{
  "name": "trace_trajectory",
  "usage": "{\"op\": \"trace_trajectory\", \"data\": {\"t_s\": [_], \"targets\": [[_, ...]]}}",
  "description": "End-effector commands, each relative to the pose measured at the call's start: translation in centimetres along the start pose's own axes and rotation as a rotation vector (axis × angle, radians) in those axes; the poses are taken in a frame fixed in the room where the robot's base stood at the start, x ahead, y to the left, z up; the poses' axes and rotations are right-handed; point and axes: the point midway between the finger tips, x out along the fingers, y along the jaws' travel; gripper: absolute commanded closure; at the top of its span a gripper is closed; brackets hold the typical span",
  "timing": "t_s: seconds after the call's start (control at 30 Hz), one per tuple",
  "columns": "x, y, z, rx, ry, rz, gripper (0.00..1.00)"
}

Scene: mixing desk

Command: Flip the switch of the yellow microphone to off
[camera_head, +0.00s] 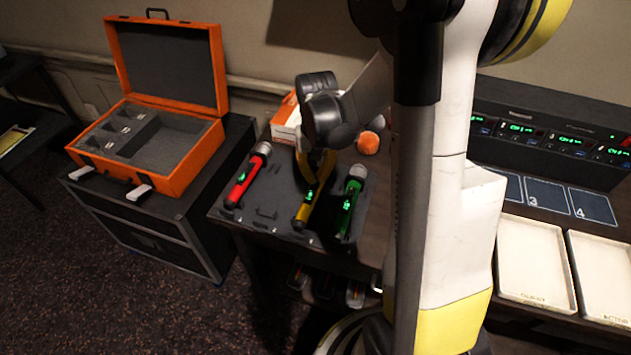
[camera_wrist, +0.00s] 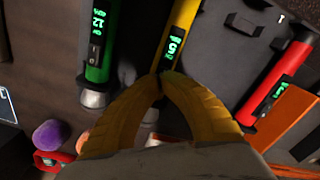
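The yellow microphone (camera_head: 303,213) lies on a dark mat between a red microphone and a green one. Its green display is lit in both views. In the wrist view the yellow microphone (camera_wrist: 183,16) runs up from my fingertips. My gripper (camera_head: 316,180) is over its head end and hides that part in the head view. In the wrist view my gripper (camera_wrist: 162,76) has its two yellow fingertips together just below the display, close to where the small dark switch shows. Nothing is visibly held between them. I cannot tell whether the tips touch the microphone.
The red microphone (camera_head: 247,178) and green microphone (camera_head: 349,203) lie close on either side. An orange foam ball (camera_head: 368,142) sits behind. An open orange case (camera_head: 180,150) stands left. Pale trays (camera_head: 533,262) are at right. My arm covers the middle right.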

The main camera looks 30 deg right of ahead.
Motion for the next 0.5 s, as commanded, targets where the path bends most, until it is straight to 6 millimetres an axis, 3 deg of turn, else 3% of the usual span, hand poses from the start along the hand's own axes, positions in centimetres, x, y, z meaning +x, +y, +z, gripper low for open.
{"op": "trace_trajectory", "data": {"t_s": [0.3, 0.5], "targets": [[0.51, 0.00, 0.00, 0.000, 0.000, 0.000, 1.00], [-0.17, 0.00, 0.01, 0.000, 0.000, 0.000, 1.00]]}}
